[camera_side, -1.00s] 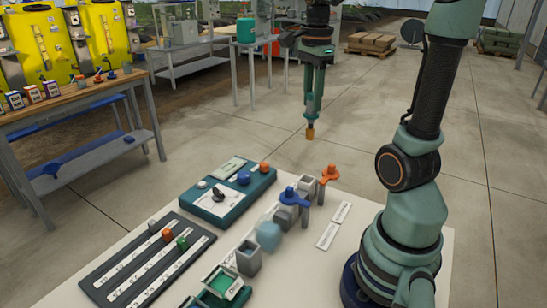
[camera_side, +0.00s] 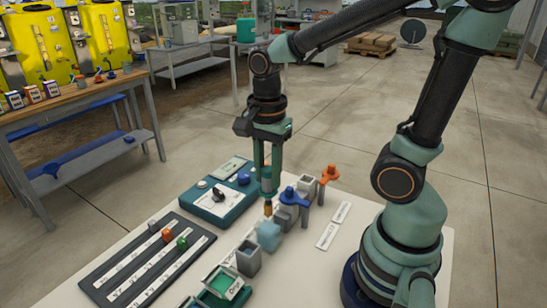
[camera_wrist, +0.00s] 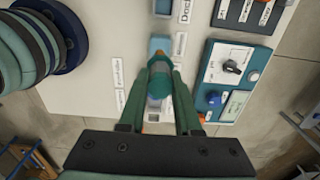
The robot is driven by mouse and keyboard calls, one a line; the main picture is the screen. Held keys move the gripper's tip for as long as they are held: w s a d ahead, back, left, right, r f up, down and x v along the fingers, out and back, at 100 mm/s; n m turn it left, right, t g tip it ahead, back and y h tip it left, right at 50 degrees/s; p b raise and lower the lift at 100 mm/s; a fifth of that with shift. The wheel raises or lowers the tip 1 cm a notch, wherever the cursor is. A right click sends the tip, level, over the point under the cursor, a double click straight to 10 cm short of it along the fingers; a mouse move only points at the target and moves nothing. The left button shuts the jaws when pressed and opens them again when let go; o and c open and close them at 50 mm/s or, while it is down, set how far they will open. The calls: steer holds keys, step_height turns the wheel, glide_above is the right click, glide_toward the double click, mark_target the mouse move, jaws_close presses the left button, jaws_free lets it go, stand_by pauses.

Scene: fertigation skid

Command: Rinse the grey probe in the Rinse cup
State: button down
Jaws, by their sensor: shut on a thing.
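My gripper (camera_side: 268,178) is shut on a slim probe (camera_side: 267,192), which hangs upright with a dark shaft and an amber-brown tip. Its upper body looks teal, not grey; the teal top also shows between the fingers in the wrist view (camera_wrist: 161,82). In the side view the tip is just above and slightly behind a pale blue translucent cup (camera_side: 268,237). I cannot tell if it is over the opening. The pale blue cup also shows in the wrist view (camera_wrist: 159,46), just beyond the probe. Which cup is marked Rinse is not readable.
A grey cup (camera_side: 248,259) stands in front of the pale blue one, and other grey blocks (camera_side: 287,216) stand behind. A blue-topped post (camera_side: 289,194) and an orange-topped post (camera_side: 329,173) are close by. A teal control box (camera_side: 205,206) and slotted rack (camera_side: 125,276) lie left.

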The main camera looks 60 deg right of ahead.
mark_target(269, 214)
steer(key=shift+f, duration=3.95)
steer(key=shift+r, duration=0.15)
steer(key=shift+r, duration=0.65)
steer(key=shift+f, duration=0.1)
steer(key=shift+f, duration=0.75)
steer(key=shift+r, duration=0.15)
steer(key=shift+r, duration=0.7)
steer(key=shift+f, duration=0.1)
